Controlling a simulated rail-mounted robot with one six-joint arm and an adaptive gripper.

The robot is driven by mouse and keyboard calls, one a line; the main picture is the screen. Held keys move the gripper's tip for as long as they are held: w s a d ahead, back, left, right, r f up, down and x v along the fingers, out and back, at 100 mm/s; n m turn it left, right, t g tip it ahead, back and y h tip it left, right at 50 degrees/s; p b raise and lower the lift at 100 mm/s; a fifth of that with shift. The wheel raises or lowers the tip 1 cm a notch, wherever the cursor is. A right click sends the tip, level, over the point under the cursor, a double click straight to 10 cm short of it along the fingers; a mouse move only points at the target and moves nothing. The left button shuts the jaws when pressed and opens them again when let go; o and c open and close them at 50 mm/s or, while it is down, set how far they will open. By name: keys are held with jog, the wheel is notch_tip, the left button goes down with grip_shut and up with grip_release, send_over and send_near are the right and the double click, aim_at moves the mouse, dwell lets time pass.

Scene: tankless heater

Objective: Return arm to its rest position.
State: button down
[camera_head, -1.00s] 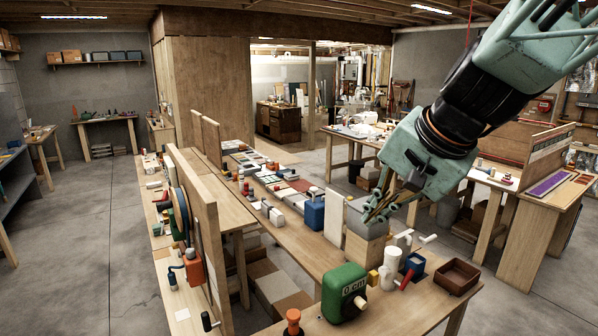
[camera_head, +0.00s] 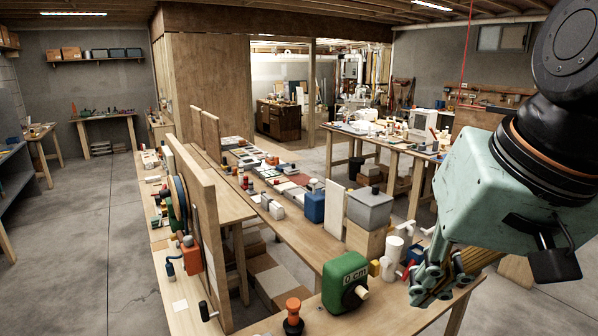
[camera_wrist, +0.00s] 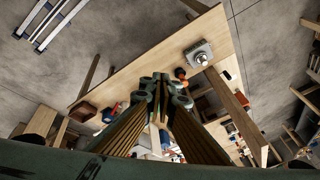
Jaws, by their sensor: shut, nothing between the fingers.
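My gripper (camera_head: 428,288) is pale green with dark round joints. It hangs at the right of the head view, in front of the near end of the long wooden workbench (camera_head: 262,213). Its fingers are shut with nothing between them. In the wrist view the closed fingertips (camera_wrist: 163,92) meet near the middle, with the bench beyond them. The gripper hides part of the bench's right end and the floor behind it.
A green box (camera_head: 345,287), a grey box on a wooden block (camera_head: 369,210), a blue container (camera_head: 314,207) and an orange-topped object (camera_head: 293,316) stand on the bench. A wooden divider (camera_head: 203,240) rises at left. Open floor (camera_head: 80,220) lies farther left.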

jog(key=s+d+f+n+b, duration=0.1)
jog(key=s+f, duration=0.1)
jog(key=s, duration=0.3)
jog(key=s+d+f+n+h+b, duration=0.1)
jog(key=s+d+f, duration=0.1)
jog(key=s, duration=0.3)
jog(key=shift+d+g, duration=0.3)
